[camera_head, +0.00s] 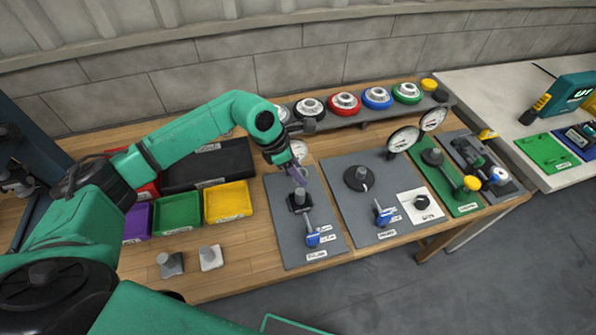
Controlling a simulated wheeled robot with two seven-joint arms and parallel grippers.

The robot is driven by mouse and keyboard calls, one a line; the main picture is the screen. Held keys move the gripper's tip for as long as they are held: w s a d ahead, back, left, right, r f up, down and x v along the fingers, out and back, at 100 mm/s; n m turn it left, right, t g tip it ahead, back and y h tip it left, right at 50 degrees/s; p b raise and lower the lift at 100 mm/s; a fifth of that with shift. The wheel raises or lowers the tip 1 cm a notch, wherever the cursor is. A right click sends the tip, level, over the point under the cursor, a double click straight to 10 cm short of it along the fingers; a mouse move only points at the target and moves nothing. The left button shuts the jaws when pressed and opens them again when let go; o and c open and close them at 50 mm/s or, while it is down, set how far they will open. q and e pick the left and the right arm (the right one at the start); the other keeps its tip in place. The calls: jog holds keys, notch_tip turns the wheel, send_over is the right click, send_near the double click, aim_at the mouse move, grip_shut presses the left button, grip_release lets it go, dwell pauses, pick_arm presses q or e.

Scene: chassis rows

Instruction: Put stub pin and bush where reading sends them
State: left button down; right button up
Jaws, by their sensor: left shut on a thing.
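My left gripper (299,174) is shut on a small grey part, right above the black fixture (299,201) on the left grey plate (284,238). Its fingers hide most of the part, so I cannot tell whether it is the stub pin or the bush, or whether it touches the fixture. A blue-handled tool (312,238) lies in front of the fixture. A dial gauge (299,150) shows partly behind the gripper. My right gripper is not in view.
Purple (137,222), green (177,213) and yellow (228,202) bins stand left. A grey block (170,265) and a white block (210,258) stand in front of them. The middle grey plate (345,215) and a green plate (450,185) lie right.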

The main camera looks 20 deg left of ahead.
pick_arm(q)
jog(key=shift+r+p, duration=1.15)
jog(key=shift+r, duration=1.5)
